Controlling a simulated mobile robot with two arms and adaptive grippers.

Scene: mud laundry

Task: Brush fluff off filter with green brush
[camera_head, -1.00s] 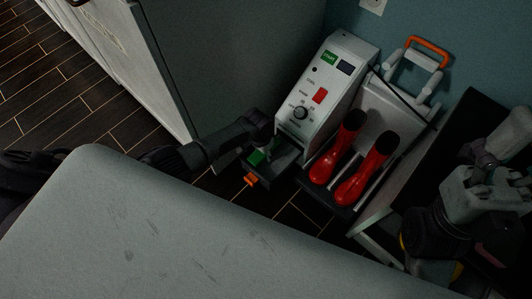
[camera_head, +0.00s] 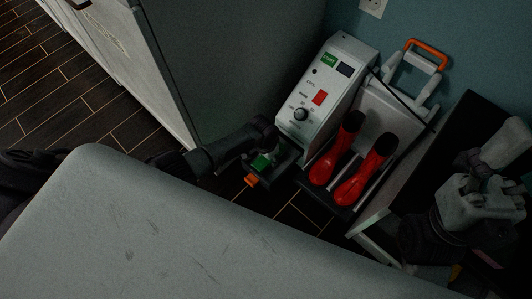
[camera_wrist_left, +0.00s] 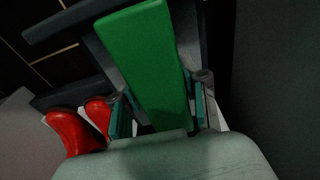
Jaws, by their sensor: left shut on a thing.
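The green brush (camera_head: 262,161) is at the front foot of the white control machine. It also shows large in the left wrist view (camera_wrist_left: 150,60), between the fingers of my left gripper (camera_wrist_left: 162,103). My left gripper is shut on it and reaches in from the left in the head view. Below the brush is a dark open tray (camera_head: 284,161) with an orange tab (camera_head: 251,180), which may hold the filter. No fluff can be made out, and contact between brush and tray is unclear.
The white machine (camera_head: 321,90) stands behind the tray. Red boots (camera_head: 360,175) stand just right of it, also seen in the wrist view (camera_wrist_left: 75,132). A grey cabinet (camera_head: 225,60) stands at the left. A wide pale surface (camera_head: 150,230) fills the foreground.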

